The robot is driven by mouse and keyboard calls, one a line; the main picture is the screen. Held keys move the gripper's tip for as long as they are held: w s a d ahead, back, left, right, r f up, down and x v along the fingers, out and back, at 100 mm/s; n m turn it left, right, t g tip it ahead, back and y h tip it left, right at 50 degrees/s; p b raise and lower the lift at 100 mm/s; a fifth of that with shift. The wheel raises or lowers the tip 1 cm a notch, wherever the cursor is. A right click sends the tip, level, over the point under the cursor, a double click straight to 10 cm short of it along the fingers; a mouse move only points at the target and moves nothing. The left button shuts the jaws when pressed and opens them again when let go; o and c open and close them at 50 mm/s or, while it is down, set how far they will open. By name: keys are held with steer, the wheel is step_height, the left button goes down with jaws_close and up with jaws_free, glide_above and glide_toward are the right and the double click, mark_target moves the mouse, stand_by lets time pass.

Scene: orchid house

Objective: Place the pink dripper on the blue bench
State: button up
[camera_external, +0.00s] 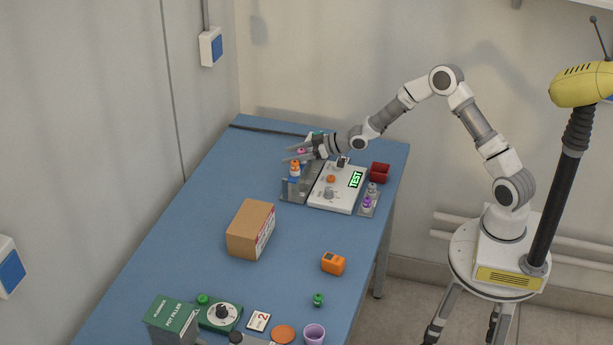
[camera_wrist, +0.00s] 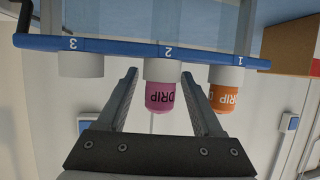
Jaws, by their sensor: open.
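The pink dripper (camera_wrist: 160,97), marked DRIP, sits in a white collar at position 2 of a rack with a blue numbered strip (camera_wrist: 115,45). My gripper (camera_wrist: 160,75) is open, with one finger on each side of the pink dripper. The blue bench (camera_external: 205,210) spans the middle of the external view.
An orange dripper (camera_wrist: 223,97) sits at position 1, close to one finger. A white panel (camera_external: 338,195) reading TEST and a dark red bin (camera_external: 380,172) stand right of the rack. A cardboard box (camera_external: 250,228) and an orange device (camera_external: 333,263) are nearer.

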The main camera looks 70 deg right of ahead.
steer(key=shift+c, duration=0.3)
jaws_close()
steer(key=shift+r, duration=0.1)
steer(key=s+d+r+p, duration=0.4)
steer(key=s+d+r, duration=0.3)
steer(key=d+r, duration=0.3)
steer(key=s+a+r+y, duration=0.1)
steer(key=s+a, duration=0.6)
steer(key=a, duration=0.3)
steer(key=s+a+r+n+y+p, duration=0.1)
steer(key=s+a, duration=0.6)
steer(key=a, duration=0.3)
steer(key=shift+a+r+n, duration=0.15)
steer(key=shift+a+n, duration=0.15)
